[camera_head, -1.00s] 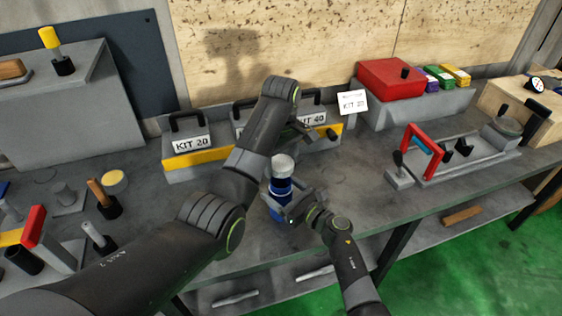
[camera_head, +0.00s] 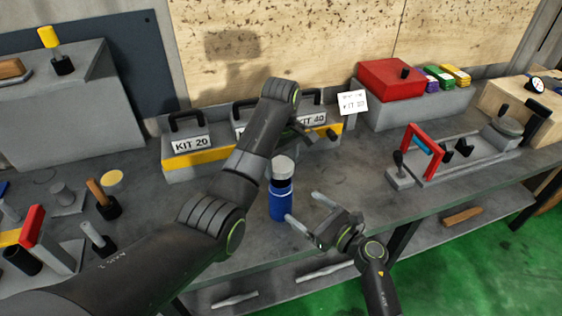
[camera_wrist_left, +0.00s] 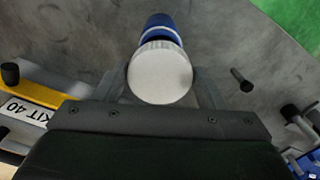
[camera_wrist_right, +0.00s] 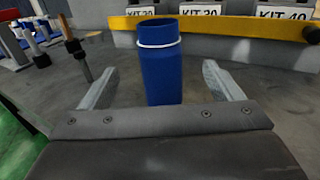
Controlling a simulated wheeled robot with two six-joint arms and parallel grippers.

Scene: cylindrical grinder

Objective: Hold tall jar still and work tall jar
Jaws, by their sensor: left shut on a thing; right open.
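The tall jar has a blue body (camera_head: 279,207) with a white ring and stands upright on the bench; it also shows in the right wrist view (camera_wrist_right: 162,75). Its white lid (camera_head: 283,165) is at the top in the head view. My left gripper (camera_wrist_left: 162,78) is shut around the white lid (camera_wrist_left: 160,68) from above; its fingertips are mostly hidden in the head view. In the right wrist view the jar's blue top shows without a lid on it. My right gripper (camera_head: 304,208) is open and empty, to the right of the jar, its fingers pointing toward it.
A grey rack (camera_head: 185,173) with KIT boxes stands behind the jar. A red-handled fixture (camera_head: 425,150) is at the right, and upright handles (camera_head: 100,195) are at the left. The bench's front edge is close to the jar.

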